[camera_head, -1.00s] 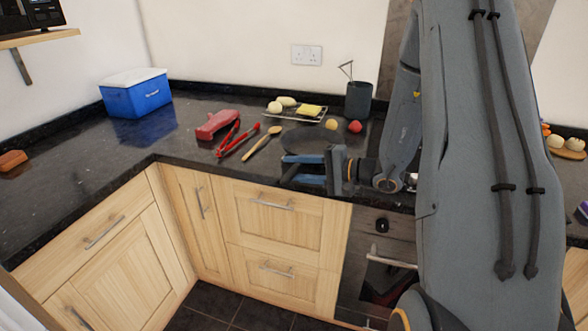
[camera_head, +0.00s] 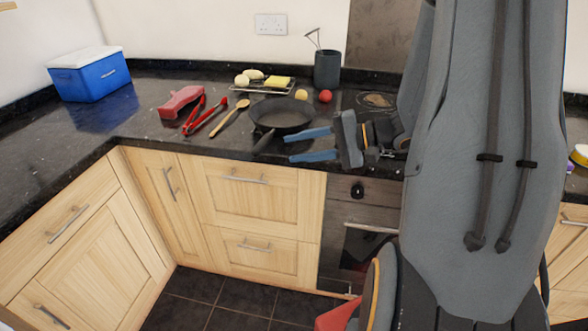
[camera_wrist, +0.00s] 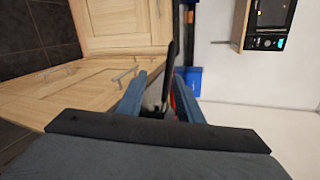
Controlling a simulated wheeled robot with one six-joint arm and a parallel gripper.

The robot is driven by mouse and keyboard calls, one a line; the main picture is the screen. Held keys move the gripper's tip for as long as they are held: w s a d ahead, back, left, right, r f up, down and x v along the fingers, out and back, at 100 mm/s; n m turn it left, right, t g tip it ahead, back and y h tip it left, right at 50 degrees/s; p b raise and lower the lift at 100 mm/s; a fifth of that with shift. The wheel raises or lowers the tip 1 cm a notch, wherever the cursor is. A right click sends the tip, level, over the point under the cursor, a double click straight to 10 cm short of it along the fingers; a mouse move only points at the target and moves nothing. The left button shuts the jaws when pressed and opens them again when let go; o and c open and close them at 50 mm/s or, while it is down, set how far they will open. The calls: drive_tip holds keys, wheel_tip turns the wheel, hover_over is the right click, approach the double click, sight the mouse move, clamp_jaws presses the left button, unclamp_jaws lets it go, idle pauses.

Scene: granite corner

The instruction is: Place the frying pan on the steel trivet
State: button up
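The black frying pan (camera_head: 284,112) lies on the dark counter near its front edge. Its handle (camera_head: 264,141) points toward the front left. My gripper (camera_head: 289,147) is open and empty, its two blue fingers pointing left, just right of the handle. In the wrist view, my gripper (camera_wrist: 161,80) shows its fingers apart, with a dark upright shape between or beyond them, possibly the pan. A wire rack (camera_head: 262,91) behind the pan carries food. A round ring-like item (camera_head: 376,100) sits on the hob right of the pan; I cannot tell which is the trivet.
Red tongs (camera_head: 206,117) and a wooden spoon (camera_head: 230,118) lie left of the pan. A red fruit (camera_head: 325,96), a yellow one (camera_head: 301,94) and a dark utensil pot (camera_head: 327,69) stand behind. A blue cooler (camera_head: 90,77) is far left. The left counter is mostly clear.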

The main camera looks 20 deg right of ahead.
drive_tip(key=s+a+f+n+g+h, duration=0.2)
drive_tip(key=s+a+n+g+h, duration=0.1)
drive_tip(key=s+h, duration=0.3)
drive_tip(key=s+a+f+n+g+h, duration=0.2)
drive_tip(key=s+a+n+g+h, duration=0.2)
drive_tip(key=s+a+n+h, duration=0.1)
drive_tip(key=s+n+h, duration=0.1)
drive_tip(key=s, duration=0.1)
drive_tip(key=shift+s+f, duration=0.15)
drive_tip(key=shift+s, duration=0.2)
drive_tip(key=shift+s, duration=0.1)
